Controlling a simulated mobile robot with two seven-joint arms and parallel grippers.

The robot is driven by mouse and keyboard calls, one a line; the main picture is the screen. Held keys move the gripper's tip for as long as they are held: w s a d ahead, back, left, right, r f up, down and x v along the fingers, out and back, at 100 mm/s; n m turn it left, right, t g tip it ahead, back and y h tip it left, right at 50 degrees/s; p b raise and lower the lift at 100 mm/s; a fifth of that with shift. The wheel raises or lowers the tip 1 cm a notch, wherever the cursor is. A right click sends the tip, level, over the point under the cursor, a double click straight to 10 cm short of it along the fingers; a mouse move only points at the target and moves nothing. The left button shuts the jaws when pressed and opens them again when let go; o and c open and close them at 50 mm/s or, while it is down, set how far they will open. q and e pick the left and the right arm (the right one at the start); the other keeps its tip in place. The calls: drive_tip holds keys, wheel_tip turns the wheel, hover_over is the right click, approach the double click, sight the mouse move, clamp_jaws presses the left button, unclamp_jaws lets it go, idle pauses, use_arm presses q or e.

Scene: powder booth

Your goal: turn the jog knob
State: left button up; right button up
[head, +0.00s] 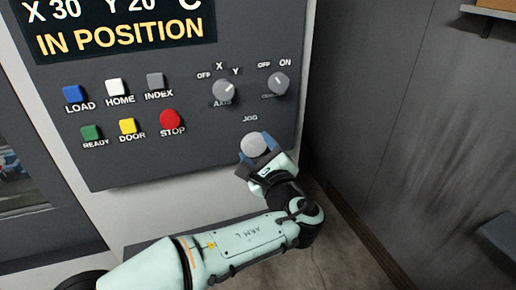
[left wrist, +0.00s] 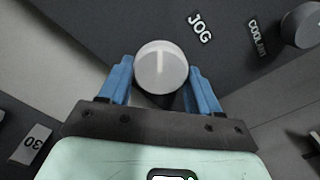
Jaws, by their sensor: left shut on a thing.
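The jog knob (head: 254,145) is a round light-grey knob below the JOG label, low on the right of the dark control panel (head: 135,165). My left gripper (head: 258,148) reaches it from below right, with its blue fingers on either side. In the left wrist view the jog knob (left wrist: 161,67) has a pale pointer line, near upright in the picture. The fingers of my left gripper (left wrist: 161,84) flank the knob and are shut on it. My right gripper does not show.
Above the knob are the axis selector (head: 224,92) and another switch (head: 278,83). Several coloured buttons, among them the red STOP button (head: 171,120), sit to the left. The display (head: 115,30) reads IN POSITION. A grey wall (head: 420,120) stands at right.

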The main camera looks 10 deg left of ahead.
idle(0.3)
use_arm(q)
drive_tip(key=o, duration=1.1)
drive_tip(key=shift+c, duration=0.2)
drive_tip(key=shift+s+d, duration=0.1)
drive_tip(key=b+v, duration=0.2)
drive_tip(key=v, duration=1.1)
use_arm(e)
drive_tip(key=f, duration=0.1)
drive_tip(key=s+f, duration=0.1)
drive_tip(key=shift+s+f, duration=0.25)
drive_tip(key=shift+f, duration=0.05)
use_arm(q)
drive_tip(key=shift+d, duration=0.1)
